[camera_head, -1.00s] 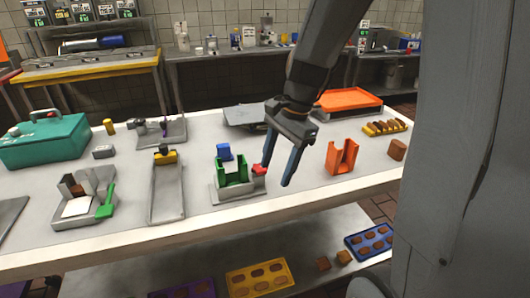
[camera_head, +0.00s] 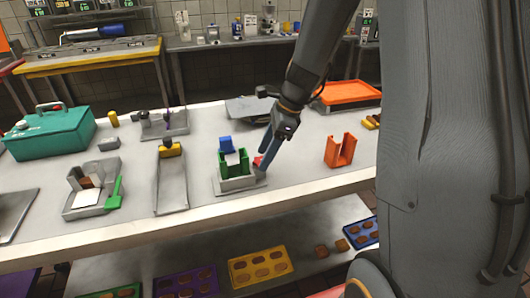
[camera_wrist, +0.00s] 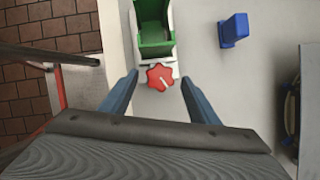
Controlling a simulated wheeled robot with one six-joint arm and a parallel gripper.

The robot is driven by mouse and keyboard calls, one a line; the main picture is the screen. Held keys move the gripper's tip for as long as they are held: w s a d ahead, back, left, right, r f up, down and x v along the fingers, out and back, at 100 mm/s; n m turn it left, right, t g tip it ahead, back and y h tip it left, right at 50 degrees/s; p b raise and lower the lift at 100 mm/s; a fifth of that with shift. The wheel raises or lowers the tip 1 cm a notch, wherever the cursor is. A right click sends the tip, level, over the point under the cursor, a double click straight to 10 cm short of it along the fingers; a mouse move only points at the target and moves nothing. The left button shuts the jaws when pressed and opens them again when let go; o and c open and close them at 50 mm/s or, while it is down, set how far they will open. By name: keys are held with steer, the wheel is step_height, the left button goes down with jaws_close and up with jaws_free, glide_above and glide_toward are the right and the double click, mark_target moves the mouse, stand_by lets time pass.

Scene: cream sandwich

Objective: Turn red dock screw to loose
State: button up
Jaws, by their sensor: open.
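The red dock screw (camera_wrist: 160,77) is a lobed red knob with a pale line on its face. It sits at the end of the grey dock that holds the green holder (camera_wrist: 154,30). In the head view the red screw (camera_head: 257,161) shows only partly, at the right side of the green holder (camera_head: 233,163). My gripper (camera_wrist: 161,82) is open, with one blue finger on each side of the screw. Gaps show between the fingers and the knob. In the head view my gripper (camera_head: 265,158) points down at the dock's right side and hides part of the screw.
A blue block (camera_wrist: 234,30) stands beside the dock. An orange holder (camera_head: 340,150) stands to the right with bare table between. A grey narrow fixture (camera_head: 171,180) and a teal case (camera_head: 48,133) are to the left. The table's front edge is close to the dock.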

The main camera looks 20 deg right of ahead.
steer(key=shift+a+f, duration=0.1)
steer(key=c, duration=1)
steer(key=shift+c, duration=0.2)
steer(key=shift+n, duration=0.4)
steer(key=n+g+p, duration=0.1)
steer(key=n, duration=0.1)
steer(key=n+p, duration=0.1)
steer(key=shift+w+n+g, duration=0.3)
steer(key=shift+n+g, duration=0.1)
steer(key=shift+w+n+g+p, duration=0.2)
steer(key=shift+n+g+p, duration=0.5)
steer(key=shift+n, duration=1.5)
steer(key=o, duration=1)
